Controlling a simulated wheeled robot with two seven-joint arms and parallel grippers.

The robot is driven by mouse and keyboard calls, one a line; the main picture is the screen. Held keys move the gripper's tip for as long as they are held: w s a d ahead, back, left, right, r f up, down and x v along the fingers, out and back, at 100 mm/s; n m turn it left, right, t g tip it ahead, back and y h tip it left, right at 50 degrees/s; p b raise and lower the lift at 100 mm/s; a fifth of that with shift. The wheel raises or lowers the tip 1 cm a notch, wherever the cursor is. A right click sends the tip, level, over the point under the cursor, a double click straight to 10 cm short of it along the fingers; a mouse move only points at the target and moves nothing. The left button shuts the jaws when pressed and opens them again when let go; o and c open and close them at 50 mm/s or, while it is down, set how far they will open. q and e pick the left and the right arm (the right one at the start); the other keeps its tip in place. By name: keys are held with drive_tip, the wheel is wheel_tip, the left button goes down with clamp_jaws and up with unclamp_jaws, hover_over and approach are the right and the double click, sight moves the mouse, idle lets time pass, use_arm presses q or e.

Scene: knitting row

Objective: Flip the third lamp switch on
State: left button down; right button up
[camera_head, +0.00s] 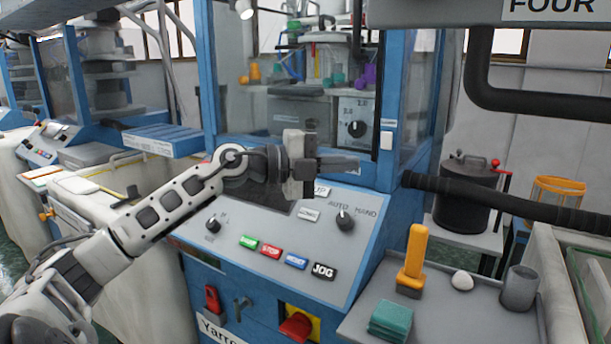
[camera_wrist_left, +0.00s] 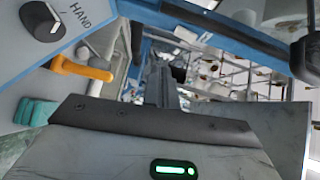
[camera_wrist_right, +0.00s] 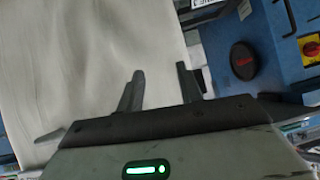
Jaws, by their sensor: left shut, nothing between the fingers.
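A small white switch (camera_head: 387,140) sits on the blue front post of the machine, right of the glass; whether it is the third lamp switch, and whether it is on, I cannot tell. My left gripper (camera_head: 357,167) is shut and empty, above the sloped control panel, a little left of and below the switch in the picture. Its closed fingers (camera_wrist_left: 163,85) also show in the left wrist view. Whether they touch anything is not clear. My right gripper (camera_wrist_right: 160,82) is open and empty, seen only in its wrist view, before a pale surface.
The control panel (camera_head: 372,225) has a HAND/AUTO knob (camera_head: 345,220) and several coloured buttons. A grey side shelf (camera_head: 450,315) holds an orange-handled tool (camera_head: 414,255), teal blocks (camera_head: 390,320), a white ball and a grey cup. A dark ribbed hose (camera_head: 500,198) crosses at right.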

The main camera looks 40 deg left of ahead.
use_arm(q)
drive_tip(key=b+v, duration=0.2)
drive_tip(key=v, duration=0.4)
drive_tip(key=shift+f, duration=0.4)
